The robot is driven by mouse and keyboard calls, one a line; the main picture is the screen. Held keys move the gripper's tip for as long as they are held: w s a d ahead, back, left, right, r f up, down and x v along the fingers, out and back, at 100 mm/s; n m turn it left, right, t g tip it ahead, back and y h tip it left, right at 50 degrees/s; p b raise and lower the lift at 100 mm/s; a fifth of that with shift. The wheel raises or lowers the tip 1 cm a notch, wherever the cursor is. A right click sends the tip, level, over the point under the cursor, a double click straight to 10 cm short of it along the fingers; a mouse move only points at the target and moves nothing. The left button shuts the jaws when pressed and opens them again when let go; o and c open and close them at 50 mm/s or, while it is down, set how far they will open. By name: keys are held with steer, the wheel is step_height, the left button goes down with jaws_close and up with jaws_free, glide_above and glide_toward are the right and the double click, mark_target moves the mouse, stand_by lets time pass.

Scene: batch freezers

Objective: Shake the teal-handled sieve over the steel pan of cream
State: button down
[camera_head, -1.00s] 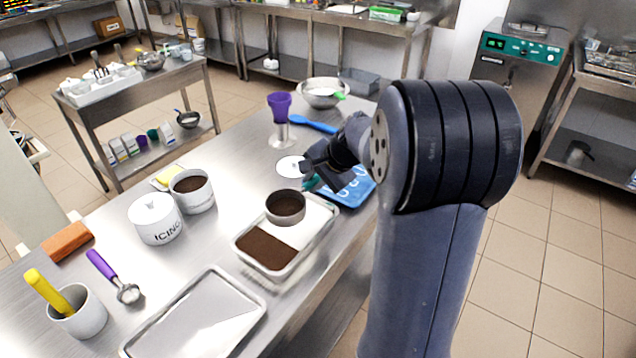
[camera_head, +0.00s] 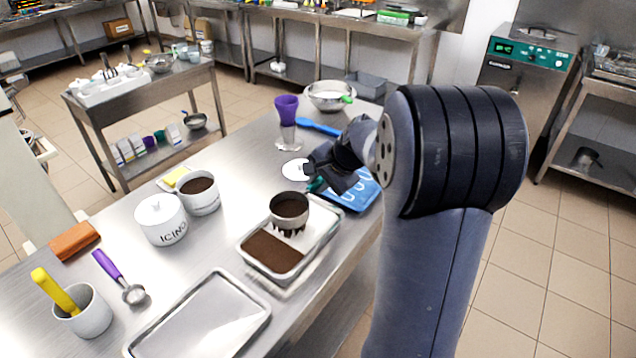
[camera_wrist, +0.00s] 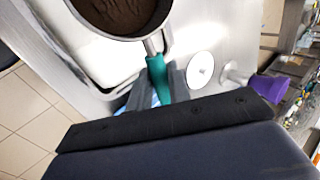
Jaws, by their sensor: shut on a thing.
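My gripper (camera_head: 324,170) is shut on the teal handle of the sieve; the teal handle shows between the fingers in the wrist view (camera_wrist: 158,80). The sieve's steel bowl (camera_head: 289,222) holds dark brown powder and hangs over the steel pan (camera_head: 247,252). Dark streaks show just below the bowl. The pan's near-left part is covered in brown powder (camera_head: 270,252), and its far-right part shows white cream (camera_head: 322,219). In the wrist view the bowl with powder (camera_wrist: 118,12) sits above the white cream (camera_wrist: 95,55).
An empty steel tray (camera_head: 205,318) lies at the front. A white icing pot (camera_head: 161,222) and a white pot of brown powder (camera_head: 199,199) stand to the left. A blue tray (camera_head: 352,192) lies close to my gripper, and a purple-topped thing (camera_head: 286,108) stands behind it.

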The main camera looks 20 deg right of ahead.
steer(key=shift+w+a+p, duration=0.4)
steer(key=shift+w, duration=0.15)
steer(key=shift+s+d+f, duration=0.1)
steer(key=s+d, duration=0.1)
steer(key=s+b, duration=0.1)
steer(key=shift+s+d, duration=0.4)
stand_by(1.2)
steer(key=shift+d, duration=0.1)
